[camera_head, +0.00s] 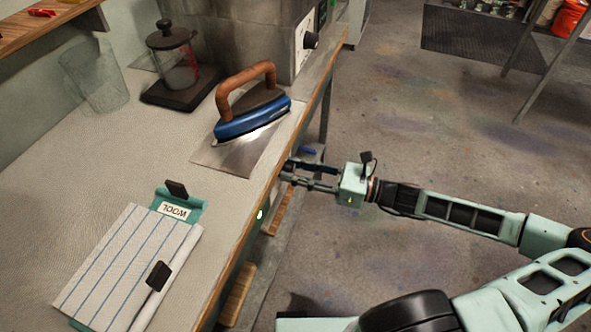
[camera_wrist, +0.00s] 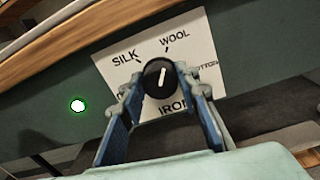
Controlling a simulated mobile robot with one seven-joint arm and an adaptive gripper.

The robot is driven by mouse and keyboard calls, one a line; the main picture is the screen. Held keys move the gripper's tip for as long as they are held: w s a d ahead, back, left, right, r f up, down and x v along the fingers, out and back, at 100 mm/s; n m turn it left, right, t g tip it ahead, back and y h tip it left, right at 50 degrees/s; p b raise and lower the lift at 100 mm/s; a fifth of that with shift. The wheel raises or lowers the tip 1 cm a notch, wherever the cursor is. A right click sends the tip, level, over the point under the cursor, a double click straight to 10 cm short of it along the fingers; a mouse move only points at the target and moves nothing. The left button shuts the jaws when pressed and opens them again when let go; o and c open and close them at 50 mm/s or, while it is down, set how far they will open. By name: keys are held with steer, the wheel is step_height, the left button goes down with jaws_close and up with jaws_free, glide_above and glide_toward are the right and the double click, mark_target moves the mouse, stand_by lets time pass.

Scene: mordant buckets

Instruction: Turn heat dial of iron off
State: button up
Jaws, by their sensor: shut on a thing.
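The heat dial (camera_wrist: 153,78) is a black round knob on a white label plate (camera_wrist: 110,66) on the bench's dark green front. The plate reads SILK, WOOL, a partly covered word at right that looks like COTTON, and IRON below. Lettering at lower left is hidden by a finger. The knob's white mark stands nearly upright, its top leaning slightly right, between SILK and WOOL. My gripper (camera_wrist: 162,92) is shut on the dial, one blue finger on each side. In the head view my gripper (camera_head: 289,173) meets the bench front. The blue iron (camera_head: 250,128) sits on a metal plate (camera_head: 228,160).
A green-ringed light (camera_wrist: 77,105) glows left of the dial; it also shows in the head view (camera_head: 261,214). A folded striped cloth (camera_head: 115,265), a WOOL tag (camera_head: 174,211) and a French press (camera_head: 172,60) are on the bench (camera_head: 110,165). The floor at right is open.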

steer(key=shift+n, duration=0.4)
steer(key=shift+r+n+p, duration=0.15)
steer(key=shift+n+p, duration=0.55)
steer(key=shift+n, duration=0.2)
steer(key=n+p, duration=0.1)
steer(key=n, duration=0.2)
steer(key=shift+n, duration=0.4)
steer(key=n, duration=0.3)
steer(key=shift+s, duration=0.1)
steer(key=n, duration=0.4)
steer(key=shift+f+h, duration=0.2)
steer(key=shift+h, duration=0.1)
steer(key=shift+f+n+t+b, duration=0.15)
steer(key=shift+n+b, duration=1.4)
steer(key=shift+n, duration=1.85)
steer(key=shift+f+n+t+b, duration=0.1)
steer(key=shift+n+t+b, duration=0.15)
steer(key=shift+n+b, duration=2.2)
steer(key=shift+r+n+p, duration=0.15)
steer(key=shift+n+p, duration=0.7)
steer(key=shift+n, duration=0.4)
